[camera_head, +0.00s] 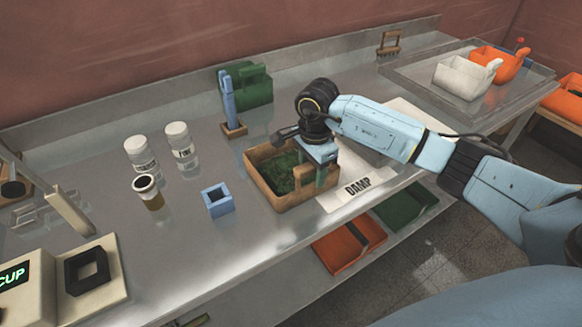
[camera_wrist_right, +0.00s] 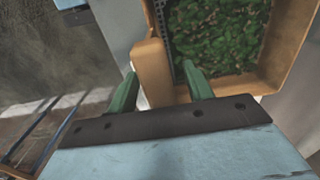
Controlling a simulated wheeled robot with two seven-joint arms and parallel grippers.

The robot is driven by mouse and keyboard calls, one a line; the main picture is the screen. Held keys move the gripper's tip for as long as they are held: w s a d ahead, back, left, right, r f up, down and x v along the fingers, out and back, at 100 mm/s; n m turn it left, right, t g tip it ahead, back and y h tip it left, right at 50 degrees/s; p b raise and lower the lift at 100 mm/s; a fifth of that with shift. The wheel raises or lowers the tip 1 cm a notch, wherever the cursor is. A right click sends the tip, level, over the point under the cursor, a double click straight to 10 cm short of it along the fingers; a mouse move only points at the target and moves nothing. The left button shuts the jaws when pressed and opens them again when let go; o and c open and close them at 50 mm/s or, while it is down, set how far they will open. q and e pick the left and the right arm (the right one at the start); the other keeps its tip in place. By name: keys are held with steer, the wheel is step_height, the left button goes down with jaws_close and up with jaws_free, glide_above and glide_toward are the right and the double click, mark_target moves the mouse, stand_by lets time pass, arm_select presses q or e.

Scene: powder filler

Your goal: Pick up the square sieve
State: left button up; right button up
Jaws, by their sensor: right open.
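A tan, square-walled box with an upright handle (camera_head: 262,187), full of green leafy material, stands on the metal bench; I take it for the square sieve, though no mesh bottom shows. A dark perforated strip runs inside its wall in the right wrist view. My right gripper (camera_head: 312,176) is over its right side, pointing down. In the wrist view its green fingers (camera_wrist_right: 162,88) are open, one on each side of the tan handle (camera_wrist_right: 153,72). Whether they touch it I cannot tell. The right arm hides part of the box. My left gripper is not in view.
A white mat marked DAMP (camera_head: 358,188) lies to the right. A blue square frame (camera_head: 219,200), two white jars (camera_head: 180,146) and an amber vial (camera_head: 148,192) stand left. A green handled box (camera_head: 252,86) is behind. A scale (camera_head: 92,282) is front left.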

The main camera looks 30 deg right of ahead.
jaws_close()
steer(key=shift+r, duration=0.15)
stand_by(0.4)
